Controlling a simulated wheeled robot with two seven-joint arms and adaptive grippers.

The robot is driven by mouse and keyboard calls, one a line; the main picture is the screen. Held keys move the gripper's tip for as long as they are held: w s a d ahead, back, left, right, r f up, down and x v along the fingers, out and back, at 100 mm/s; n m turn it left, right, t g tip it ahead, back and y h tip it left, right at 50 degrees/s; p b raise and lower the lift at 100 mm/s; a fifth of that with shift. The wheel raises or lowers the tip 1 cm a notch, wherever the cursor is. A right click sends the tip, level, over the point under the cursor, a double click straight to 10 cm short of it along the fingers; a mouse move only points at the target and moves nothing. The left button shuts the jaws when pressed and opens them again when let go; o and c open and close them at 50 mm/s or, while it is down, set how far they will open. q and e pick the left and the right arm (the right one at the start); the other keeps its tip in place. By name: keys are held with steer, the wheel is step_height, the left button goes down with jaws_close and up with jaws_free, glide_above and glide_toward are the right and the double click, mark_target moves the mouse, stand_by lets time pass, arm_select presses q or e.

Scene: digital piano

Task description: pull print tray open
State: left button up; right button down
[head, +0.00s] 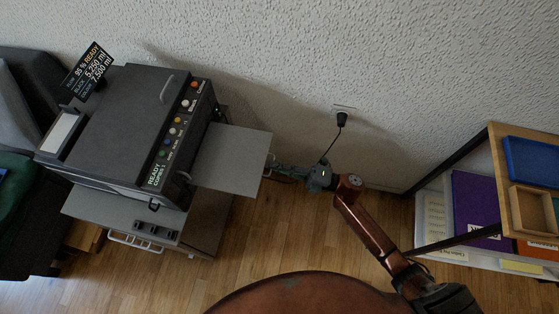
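A dark grey copier (125,120) stands on a low cabinet at the left. A flat grey tray (230,160) sticks out from its right side, below the row of coloured buttons. My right gripper (273,169) is at the tray's outer right edge, with its fingers pointing left toward it. The fingertips are small and dark, so I cannot tell whether they touch the tray or how far apart they are. My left gripper is not in view.
A wall socket with a black plug (342,119) and cord is just above my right gripper. A shelf unit (497,190) with folders and trays stands at the right. The cabinet (205,225) is under the copier. Wooden floor is clear between them.

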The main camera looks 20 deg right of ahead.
steer(key=shift+s+d, duration=0.2)
steer(key=shift+d, duration=0.2)
steer(key=c, duration=2.5)
jaws_free()
steer(key=shift+o, duration=0.2)
steer(key=v, duration=1.2)
